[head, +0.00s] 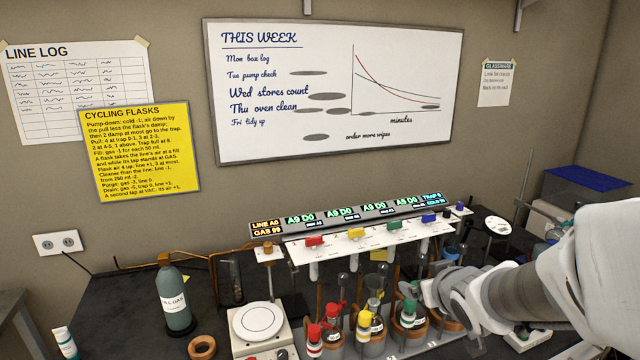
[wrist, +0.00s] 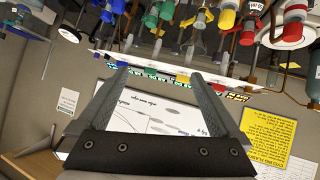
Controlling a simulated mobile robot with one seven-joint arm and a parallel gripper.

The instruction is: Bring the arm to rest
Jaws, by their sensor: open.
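My arm (head: 590,275) reaches in from the right edge in the head view, over the right part of the bench. Its fingers cannot be made out there. In the wrist view, which is upside down, my gripper (wrist: 157,75) shows two grey fingers spread wide with nothing held between them. Beyond them are the whiteboard (wrist: 150,115) and the white tap rail (wrist: 180,72). The rail also shows in the head view (head: 340,247), with coloured taps and a lit readout strip (head: 350,215) above it.
Flasks with red, yellow and green caps (head: 365,320) crowd the bench below the rail, close to my arm. A hotplate (head: 258,322), a gas bottle (head: 174,298) and a cork ring (head: 202,347) stand left. A round-dial device (head: 497,226) and blue-lidded box (head: 590,180) are at right.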

